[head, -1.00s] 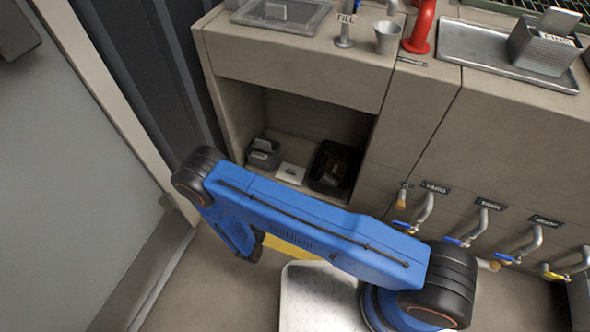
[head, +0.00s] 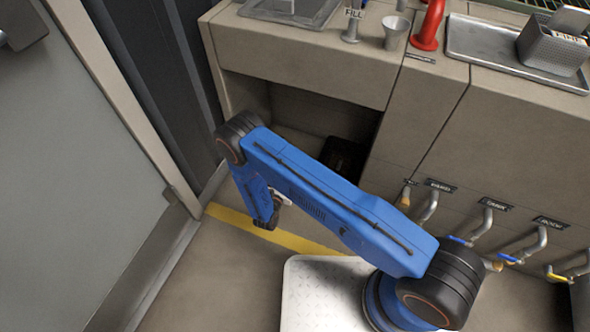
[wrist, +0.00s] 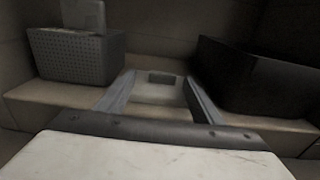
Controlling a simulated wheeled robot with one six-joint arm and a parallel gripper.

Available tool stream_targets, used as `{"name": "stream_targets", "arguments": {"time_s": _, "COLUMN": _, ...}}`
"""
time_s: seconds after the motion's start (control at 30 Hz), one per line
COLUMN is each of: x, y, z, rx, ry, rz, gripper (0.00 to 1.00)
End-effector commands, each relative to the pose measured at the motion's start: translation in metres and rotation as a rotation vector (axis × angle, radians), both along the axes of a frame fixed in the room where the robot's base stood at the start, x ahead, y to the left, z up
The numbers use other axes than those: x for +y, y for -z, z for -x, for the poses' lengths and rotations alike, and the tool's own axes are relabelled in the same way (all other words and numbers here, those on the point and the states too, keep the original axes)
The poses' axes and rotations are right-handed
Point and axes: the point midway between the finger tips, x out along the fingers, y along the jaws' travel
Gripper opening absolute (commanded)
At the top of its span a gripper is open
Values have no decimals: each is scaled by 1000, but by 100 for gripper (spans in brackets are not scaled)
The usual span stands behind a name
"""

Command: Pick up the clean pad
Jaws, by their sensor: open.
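In the wrist view, my gripper (wrist: 158,88) is open, with its two fingers reaching into the low recess. A pale flat piece (wrist: 158,95) with a small dark grey block (wrist: 161,77) on it shows between and beyond the fingers. I cannot tell whether either is the clean pad, or whether the fingers touch anything. A grey perforated basket (wrist: 75,58) stands to the left with a grey slab (wrist: 84,14) sticking up from it. In the head view, my blue arm hides the pale piece and that basket.
A black bin (wrist: 250,80) stands close on the right in the recess; it shows partly in the head view. The recess's side walls and counter overhang limit room. On the counter are a metal tray (head: 470,50), another grey basket (head: 548,50) and a cup (head: 394,32). Valve handles line the front.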

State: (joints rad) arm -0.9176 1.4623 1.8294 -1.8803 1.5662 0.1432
Motion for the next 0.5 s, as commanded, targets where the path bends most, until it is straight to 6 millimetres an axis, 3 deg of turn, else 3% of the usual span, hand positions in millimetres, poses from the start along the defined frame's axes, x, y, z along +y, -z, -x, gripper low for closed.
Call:
{"name": "stream_targets", "arguments": {"time_s": 0.17, "x": -6, "y": 0, "z": -9, "rx": 0, "ry": 3, "rz": 0, "gripper": 61}}
{"name": "stream_targets", "arguments": {"time_s": 0.5, "x": -22, "y": 1, "z": -46, "rx": 0, "ry": 2, "rz": 0, "gripper": 61}}
